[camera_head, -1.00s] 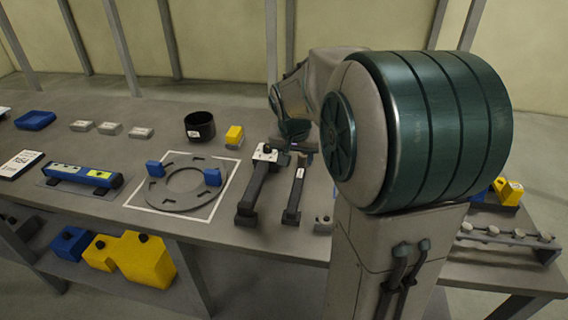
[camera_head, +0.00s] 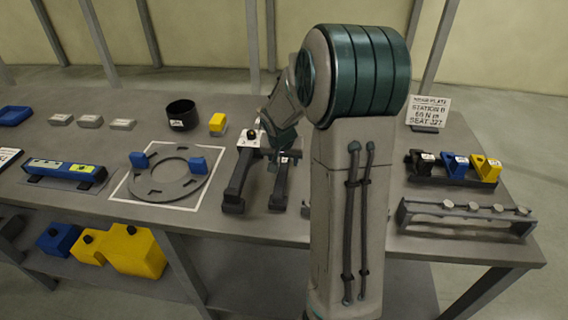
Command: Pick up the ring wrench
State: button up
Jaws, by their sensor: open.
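Two long dark tools lie side by side on the bench, left of my arm. The left one (camera_head: 238,181) is bulkier, with a white label and black knob at its far end. The slimmer right one (camera_head: 279,188) has a small label near its far end. I cannot tell for sure which is the ring wrench; no ring end shows clearly. My gripper (camera_head: 277,157) is open and pointed down at the far end of the slimmer tool. My wrist partly hides that end, and I cannot tell whether the fingers touch it.
A grey ring plate (camera_head: 168,193) with two blue blocks lies in a white square outline to the left. A black cup (camera_head: 181,116) and yellow block (camera_head: 217,124) stand behind. On the right are a rack of coloured blocks (camera_head: 455,181), a metal rail (camera_head: 465,228) and a sign (camera_head: 428,111).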

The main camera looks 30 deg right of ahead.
jog(key=shift+x, duration=1.1)
grip_shut()
jog(key=shift+w, duration=0.1)
dwell(0.5)
